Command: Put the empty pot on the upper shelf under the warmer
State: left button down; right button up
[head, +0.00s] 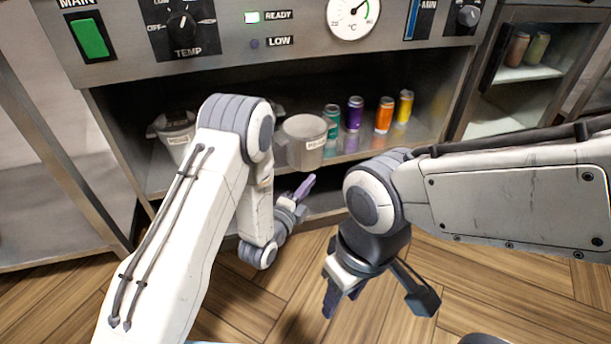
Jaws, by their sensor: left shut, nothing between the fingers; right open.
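A light grey pot (304,141) with a small label stands on the upper shelf (345,158) in the middle of the cabinet under the control panel. My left gripper (304,188) is shut and empty, just below and in front of the shelf edge near the middle pot. My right gripper (378,298) is open and empty, lower down over the floor.
A teal can (331,118), a purple can (355,112), an orange can (384,115) and a yellow can (405,106) stand right of the middle pot. A glass-doored cabinet (530,72) is at the right. A metal side table (50,228) is at the left.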

aim_at(293, 161)
pick_arm(q)
jog(key=w+b, duration=0.1)
jog(key=w, duration=0.3)
jog(key=shift+w+a+b, duration=0.1)
jog(key=shift+a+b, duration=0.25)
jog(key=shift+a, duration=0.05)
jog(key=shift+w, duration=0.15)
jog(key=w, duration=0.2)
jog(key=w+a, duration=0.1)
jog(key=w, duration=0.2)
jog(key=w+a, duration=0.1)
jog(key=w, duration=0.1)
jog(key=shift+w+a+b, duration=0.2)
jog(key=shift+a+b, duration=0.05)
jog(key=shift+b, duration=0.1)
jog(key=shift+s, duration=0.15)
